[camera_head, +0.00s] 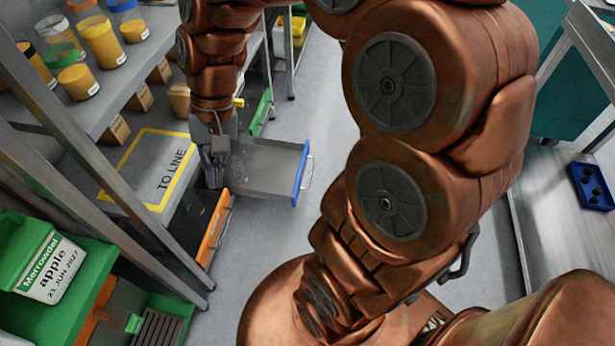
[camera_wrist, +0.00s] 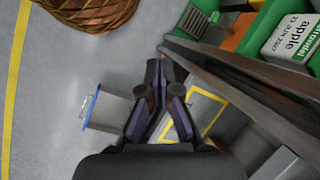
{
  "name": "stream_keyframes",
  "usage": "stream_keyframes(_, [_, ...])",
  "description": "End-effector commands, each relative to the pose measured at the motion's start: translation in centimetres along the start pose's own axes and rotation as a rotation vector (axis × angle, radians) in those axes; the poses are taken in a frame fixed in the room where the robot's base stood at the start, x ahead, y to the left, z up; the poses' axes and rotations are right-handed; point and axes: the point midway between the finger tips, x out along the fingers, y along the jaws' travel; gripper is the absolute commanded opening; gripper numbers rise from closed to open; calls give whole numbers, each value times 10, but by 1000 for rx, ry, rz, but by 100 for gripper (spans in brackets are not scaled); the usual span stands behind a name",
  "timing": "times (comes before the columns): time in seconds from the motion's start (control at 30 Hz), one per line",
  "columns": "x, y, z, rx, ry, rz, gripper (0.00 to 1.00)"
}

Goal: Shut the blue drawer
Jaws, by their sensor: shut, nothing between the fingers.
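The blue drawer stands pulled out from the shelf unit in the head view, with its blue front (camera_head: 300,173) to the right and a metal handle on the outer face. Its grey tray shows behind the front. In the wrist view the blue front (camera_wrist: 91,108) is left of my fingers. My gripper (camera_head: 213,178) points down beside the shelf unit, at the inner, near end of the tray and away from the blue front. Its fingers are together and empty, as the wrist view (camera_wrist: 160,66) shows. Whether it touches the tray is unclear.
An orange-fronted drawer (camera_head: 214,230) is nearer me and a green-fronted one (camera_head: 261,112) farther off. A shelf marked TO LINE (camera_head: 150,168) and a post stand left of my gripper. Floor (camera_head: 290,225) beyond the blue front is clear. A bench (camera_head: 555,235) is right.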

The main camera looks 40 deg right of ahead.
Motion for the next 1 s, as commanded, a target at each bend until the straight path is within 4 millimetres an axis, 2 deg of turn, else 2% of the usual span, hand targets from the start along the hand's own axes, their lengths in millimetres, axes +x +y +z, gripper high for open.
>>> stream_keyframes(0.03, [14, 1, -22, 44, -6, -36, 0])
stream_keyframes(0.27, [40, 6, -102, 255, -36, -198, 0])
stream_keyframes(0.37, [50, 16, -140, 354, -46, -267, 0])
stream_keyframes(0.57, [78, 51, -216, 569, -69, -402, 0])
stream_keyframes(0.77, [110, 109, -289, 799, -85, -528, 0])
stream_keyframes(0.87, [129, 146, -324, 918, -89, -591, 0])
stream_keyframes(1.0, [160, 206, -366, 1090, -93, -670, 0])
